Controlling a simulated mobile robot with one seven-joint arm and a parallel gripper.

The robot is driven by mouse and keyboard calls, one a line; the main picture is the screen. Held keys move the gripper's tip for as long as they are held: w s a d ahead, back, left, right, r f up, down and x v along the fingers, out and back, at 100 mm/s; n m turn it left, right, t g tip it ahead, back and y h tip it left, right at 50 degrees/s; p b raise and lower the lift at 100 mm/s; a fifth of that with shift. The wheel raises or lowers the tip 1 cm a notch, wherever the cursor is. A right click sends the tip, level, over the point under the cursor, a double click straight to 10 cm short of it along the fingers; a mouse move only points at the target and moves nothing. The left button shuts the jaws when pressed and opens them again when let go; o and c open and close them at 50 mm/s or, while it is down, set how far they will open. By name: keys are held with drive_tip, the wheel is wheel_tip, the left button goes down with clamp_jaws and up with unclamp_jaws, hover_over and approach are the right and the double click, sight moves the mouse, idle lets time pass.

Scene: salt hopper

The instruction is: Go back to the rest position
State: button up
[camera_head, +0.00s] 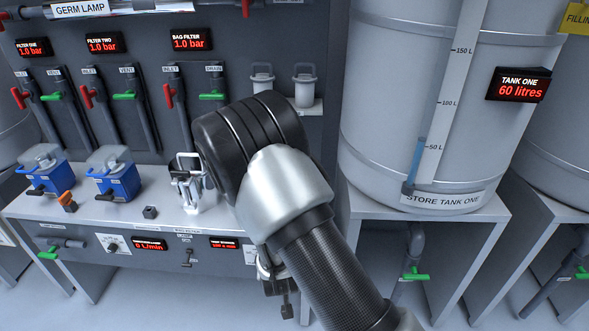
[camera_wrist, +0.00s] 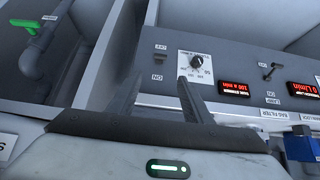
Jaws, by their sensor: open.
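My gripper (camera_head: 277,292) hangs in front of the bench's front panel, partly hidden behind my own arm. In the wrist view my gripper (camera_wrist: 157,85) has its two dark fingers apart with nothing between them. Beyond the fingers is a round black knob (camera_wrist: 196,62) on a white dial plate. The fingers look clear of it, though the gap is hard to judge. My arm is folded, its elbow covering part of the bench and back panel.
Red and green valve handles line the back panel. Store tank one (camera_head: 400,120) stands right on its stand. Grey floor is open in front.

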drive_tip(key=s+d+r+g+y, duration=0.1)
drive_tip(key=s+d+r, duration=0.15)
drive_tip(key=r, duration=1.05)
drive_tip(key=s+d+r+g+y, duration=0.1)
drive_tip(key=d+r, duration=0.2)
drive_tip(key=r, duration=0.9)
drive_tip(key=s+d+r, duration=0.5)
drive_tip(key=s+r, duration=0.1)
drive_tip(key=s, duration=0.2)
drive_tip(key=s+d+r+h, duration=0.1)
drive_tip(key=s+d+r, duration=0.5)
drive_tip(key=s, duration=0.3)
drive_tip(key=shift+s+d+r+h, duration=0.25)
drive_tip(key=shift+d+r+h, duration=0.05)
drive_tip(key=r+p, duration=1.4)
drive_tip(key=p, duration=0.1)
drive_tip(key=shift+s+d+r, duration=0.1)
drive_tip(key=shift+s+r, duration=0.1)
drive_tip(key=shift+r, duration=0.2)
drive_tip(key=shift+c, duration=0.4)
